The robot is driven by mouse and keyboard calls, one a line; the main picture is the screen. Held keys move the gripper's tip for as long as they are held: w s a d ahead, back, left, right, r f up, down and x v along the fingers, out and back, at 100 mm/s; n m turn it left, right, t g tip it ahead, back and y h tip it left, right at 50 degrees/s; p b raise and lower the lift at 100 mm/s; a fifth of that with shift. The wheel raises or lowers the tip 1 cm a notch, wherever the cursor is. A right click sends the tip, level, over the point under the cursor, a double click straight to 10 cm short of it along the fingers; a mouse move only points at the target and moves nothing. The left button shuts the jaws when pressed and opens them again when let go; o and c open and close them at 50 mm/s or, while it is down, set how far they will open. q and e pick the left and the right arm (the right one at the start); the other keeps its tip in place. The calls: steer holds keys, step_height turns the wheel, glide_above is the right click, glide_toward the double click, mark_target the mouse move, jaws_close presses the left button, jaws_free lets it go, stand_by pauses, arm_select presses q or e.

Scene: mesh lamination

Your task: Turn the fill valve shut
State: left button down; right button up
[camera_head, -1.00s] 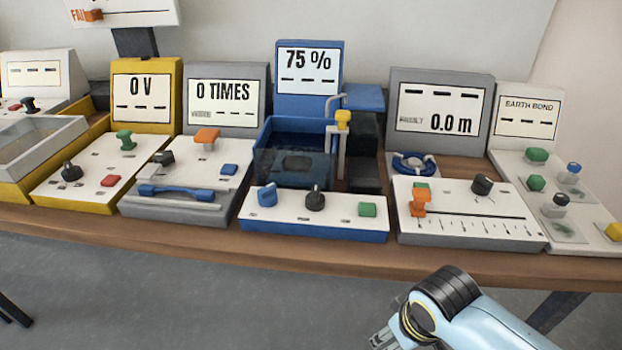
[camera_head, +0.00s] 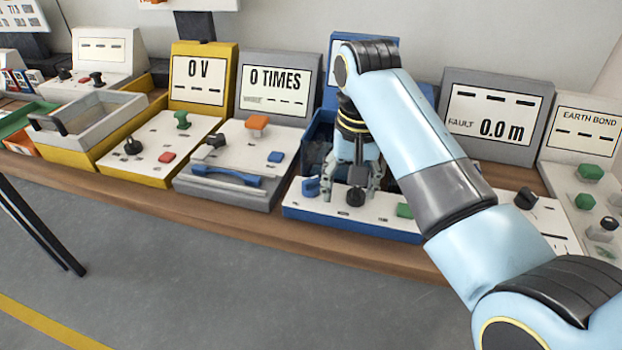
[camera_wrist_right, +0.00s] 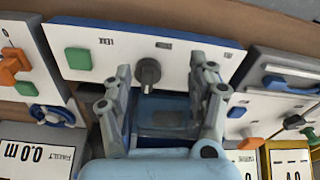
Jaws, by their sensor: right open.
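In the right wrist view the black knob (camera_wrist_right: 148,72) stands between the open fingers (camera_wrist_right: 160,72), apart from both. The unit's yellow tap and most of its display are hidden behind my arm. My left gripper is not in view.
The grey counter unit (camera_head: 225,190) stands close on the left of the blue unit. The grey cable-fault unit (camera_head: 540,205) is on the right, partly behind my arm. The bench's front edge (camera_head: 230,227) is clear.

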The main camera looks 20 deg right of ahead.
glide_toward(311, 179)
steer(key=shift+w+m+g, duration=0.3)
steer(key=shift+m+g, duration=0.1)
step_height(311, 179, down, 11)
steer(key=shift+d+r, duration=0.1)
steer(key=shift+r, duration=0.1)
steer(key=c, duration=1.2)
